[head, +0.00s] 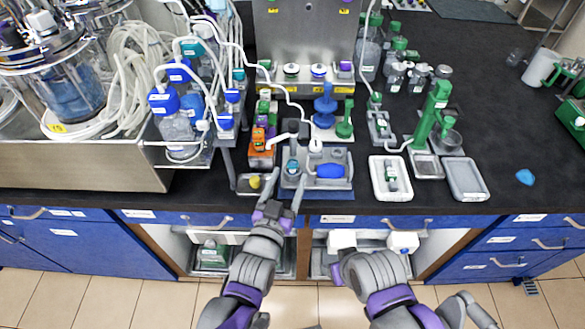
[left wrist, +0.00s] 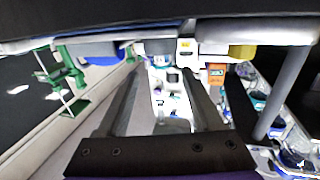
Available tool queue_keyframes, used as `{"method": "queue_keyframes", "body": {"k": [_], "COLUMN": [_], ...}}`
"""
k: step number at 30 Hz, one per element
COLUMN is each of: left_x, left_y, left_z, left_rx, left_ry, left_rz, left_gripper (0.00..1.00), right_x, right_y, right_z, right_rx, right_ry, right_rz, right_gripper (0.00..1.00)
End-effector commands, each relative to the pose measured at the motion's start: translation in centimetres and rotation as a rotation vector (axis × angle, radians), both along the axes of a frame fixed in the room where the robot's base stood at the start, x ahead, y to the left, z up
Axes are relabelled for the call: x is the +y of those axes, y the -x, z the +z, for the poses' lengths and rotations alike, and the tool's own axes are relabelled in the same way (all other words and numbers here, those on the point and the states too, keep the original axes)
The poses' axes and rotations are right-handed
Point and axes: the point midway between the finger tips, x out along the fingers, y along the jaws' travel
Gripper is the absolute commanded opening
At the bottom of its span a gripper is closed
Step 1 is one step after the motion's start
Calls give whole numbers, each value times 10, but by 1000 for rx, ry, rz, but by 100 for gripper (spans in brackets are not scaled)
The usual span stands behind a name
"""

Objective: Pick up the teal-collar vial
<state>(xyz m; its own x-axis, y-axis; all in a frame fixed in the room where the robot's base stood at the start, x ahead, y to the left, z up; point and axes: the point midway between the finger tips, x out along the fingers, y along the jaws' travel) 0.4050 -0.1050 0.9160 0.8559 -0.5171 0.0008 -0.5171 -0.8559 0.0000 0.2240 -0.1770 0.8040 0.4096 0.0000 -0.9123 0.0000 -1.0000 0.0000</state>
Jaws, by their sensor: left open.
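A small teal-topped item (head: 293,165), which looks like the teal-collar vial, stands upright at the left part of a grey holder (head: 341,184) near the bench's front edge. My left gripper (head: 284,187) is open, its fingers pointing at the bench just in front of this item. Contact cannot be made out. In the left wrist view the two dark fingers (left wrist: 160,80) are spread with a gap between them; the vial is not clear there. My right arm shows low in the head view, but its fingers cannot be made out clearly.
An orange block (head: 261,155) and a small tray with a yellow knob (head: 254,184) are left of the holder. A blue-handled piece (head: 325,106) stands behind. A white tray (head: 377,187) with a green-capped vial (head: 391,177) is to the right.

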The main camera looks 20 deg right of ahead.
Motion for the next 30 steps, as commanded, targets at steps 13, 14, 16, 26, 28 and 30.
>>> {"method": "queue_keyframes", "body": {"k": [13, 14, 16, 26, 28, 30], "left_x": [-22, -23, -25, -25, -25, -25], "left_y": [-44, -46, -50, -50, -50, -50], "left_z": [0, 0, 0, 0, 0, 0], "left_rx": [1, 1, 1, 2, 2, 2], "left_ry": [0, 0, 0, 0, 0, 0], "left_rz": [1, 1, 1, 1, 1, 1], "left_gripper": [68, 68, 68, 42, 30, 17], "right_x": [0, 0, 0, 0, 0, 0], "right_y": [0, 0, 0, 0, 0, 0], "right_z": [-4, -4, -4, -4, -4, -4], "right_rx": [1, 1, 1, 1, 1, 1], "right_ry": [0, 0, 0, 0, 0, 0], "right_rz": [0, 0, 0, 0, 0, 0], "right_gripper": [64, 64, 64, 64, 64, 64]}}
